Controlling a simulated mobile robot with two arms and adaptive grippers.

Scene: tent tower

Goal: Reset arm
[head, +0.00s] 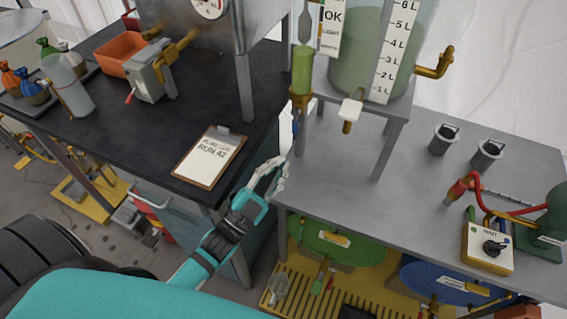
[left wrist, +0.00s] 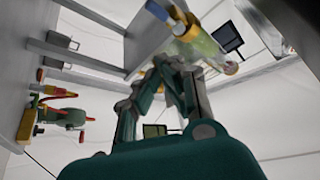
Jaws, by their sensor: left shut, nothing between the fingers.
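My left gripper (head: 279,164) is teal and grey, and reaches up from the lower left in the head view. It is shut and empty, held in the gap between the dark table and the grey metal table. Its tips are just below the blue-tipped outlet under the green sight tube (head: 301,72). In the left wrist view my left gripper (left wrist: 160,66) points up, with its fingers together in front of the blurred yellow and green tube fitting (left wrist: 195,42). I cannot tell whether it touches anything. My right gripper is not in view.
A clipboard (head: 208,158) lies on the dark table (head: 95,135), left of my gripper. The tank (head: 370,50) stands on the grey table (head: 400,185), with two dark canisters, a control box (head: 487,248) and a green pump to the right. Green and blue drums sit below.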

